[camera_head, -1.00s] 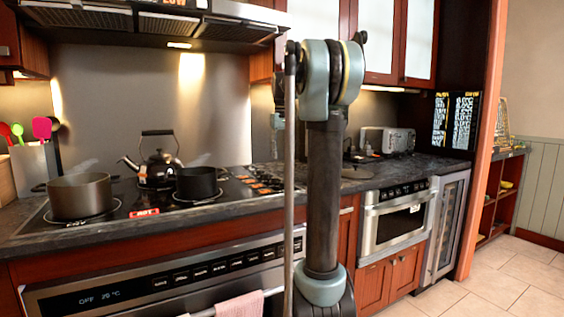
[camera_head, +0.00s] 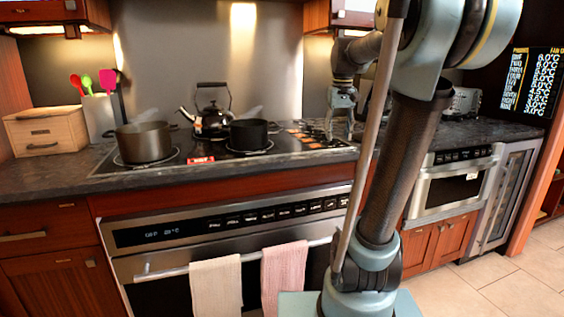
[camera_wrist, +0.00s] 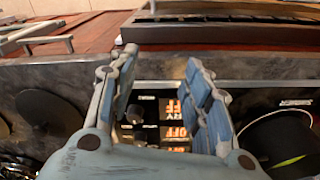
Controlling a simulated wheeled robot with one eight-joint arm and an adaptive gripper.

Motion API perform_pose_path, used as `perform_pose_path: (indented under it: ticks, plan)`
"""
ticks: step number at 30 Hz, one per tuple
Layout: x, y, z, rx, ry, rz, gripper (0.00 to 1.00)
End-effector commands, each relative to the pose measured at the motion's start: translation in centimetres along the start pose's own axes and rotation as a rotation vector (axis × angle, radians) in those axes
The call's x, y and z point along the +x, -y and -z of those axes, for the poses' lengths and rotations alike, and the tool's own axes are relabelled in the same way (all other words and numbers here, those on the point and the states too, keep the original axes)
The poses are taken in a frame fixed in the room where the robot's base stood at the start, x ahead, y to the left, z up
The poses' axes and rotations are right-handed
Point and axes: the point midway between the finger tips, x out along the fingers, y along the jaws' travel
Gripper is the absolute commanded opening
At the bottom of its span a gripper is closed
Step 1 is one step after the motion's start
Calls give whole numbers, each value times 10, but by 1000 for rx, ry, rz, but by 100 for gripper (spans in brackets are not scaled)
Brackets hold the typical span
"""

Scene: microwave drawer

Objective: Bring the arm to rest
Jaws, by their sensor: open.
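My arm stands at the right of centre in the head view, its thick upper link leaning to the right and its forearm reaching back toward the counter. My gripper (camera_head: 340,127) hangs over the right end of the cooktop with its fingers pointing down. In the wrist view my gripper (camera_wrist: 160,68) shows two blue-grey fingers spread apart with nothing between them. The cooktop controls (camera_wrist: 172,132) show beyond the gap, apart from the fingers as far as I can tell.
On the cooktop stand a grey pot (camera_head: 143,143), a kettle (camera_head: 210,121) and a black pot (camera_head: 249,135), also in the wrist view (camera_wrist: 282,140). The microwave drawer (camera_head: 450,187) looks closed. Towels (camera_head: 216,288) hang on the oven handle. Floor (camera_head: 480,290) is clear at right.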

Motion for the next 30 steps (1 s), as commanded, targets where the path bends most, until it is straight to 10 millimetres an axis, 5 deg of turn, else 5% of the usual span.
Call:
perform_pose_path:
  ticks: [21, 30]
  plan:
    - [170, 21, -198, 23, -98, -4, 44]
    - [229, 24, -243, 30, -126, -4, 44]
